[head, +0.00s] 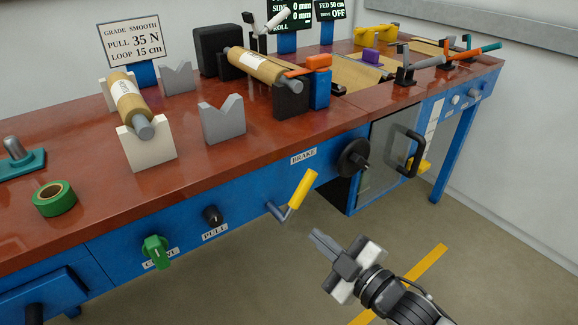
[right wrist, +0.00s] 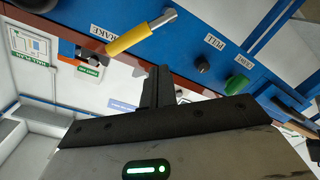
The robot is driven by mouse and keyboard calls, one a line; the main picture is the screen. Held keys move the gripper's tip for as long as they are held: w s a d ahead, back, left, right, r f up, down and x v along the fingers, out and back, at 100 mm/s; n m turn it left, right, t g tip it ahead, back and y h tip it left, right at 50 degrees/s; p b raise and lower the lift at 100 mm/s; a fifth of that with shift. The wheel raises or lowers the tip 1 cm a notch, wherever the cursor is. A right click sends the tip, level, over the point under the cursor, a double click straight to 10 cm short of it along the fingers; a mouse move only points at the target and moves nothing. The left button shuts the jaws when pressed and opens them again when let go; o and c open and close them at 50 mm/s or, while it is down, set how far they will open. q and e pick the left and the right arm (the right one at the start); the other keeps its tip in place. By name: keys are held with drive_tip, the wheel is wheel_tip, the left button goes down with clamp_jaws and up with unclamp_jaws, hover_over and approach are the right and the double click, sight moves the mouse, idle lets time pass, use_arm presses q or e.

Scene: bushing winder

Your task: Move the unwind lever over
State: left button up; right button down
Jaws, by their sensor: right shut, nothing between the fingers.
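A yellow-handled lever (head: 302,188) with a grey metal arm sticks out from the blue front panel below the BRAKE label. It also shows in the right wrist view (right wrist: 128,40), upper middle. No label in view reads "unwind". An orange-handled lever (head: 308,66) sits on the bench top at the end of a tan roll. My right gripper (head: 317,237) is in front of the panel, below and right of the yellow handle. It is shut, empty and apart from the handle. Its fingers show in the right wrist view (right wrist: 157,88). My left gripper is not in view.
A black round knob (head: 354,157) and a cabinet with a black handle (head: 408,152) are right of the lever. The PULL knob (head: 212,215) and green knob (head: 156,250) are to its left. Stands and rolls cover the red-brown bench top (head: 75,130). The floor in front looks clear.

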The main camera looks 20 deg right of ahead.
sight(305, 189)
wheel_tip(305, 189, up, 5)
drive_tip(key=w+d+n+t+y, duration=0.1)
drive_tip(key=w+n+y, duration=0.1)
drive_tip(key=w+n, duration=0.15)
drive_tip(key=w, duration=0.2)
drive_tip(key=w+a+f, duration=0.1)
drive_tip(key=w, duration=0.4)
drive_tip(key=shift+w+a+f, duration=0.2)
drive_tip(key=shift+w+a, duration=0.15)
drive_tip(key=shift+w, duration=0.05)
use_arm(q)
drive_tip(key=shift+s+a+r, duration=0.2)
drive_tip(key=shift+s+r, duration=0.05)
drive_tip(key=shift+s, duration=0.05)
use_arm(e)
drive_tip(key=shift+d+f, duration=0.25)
drive_tip(key=shift+d, duration=0.1)
drive_tip(key=shift+w+d, duration=0.1)
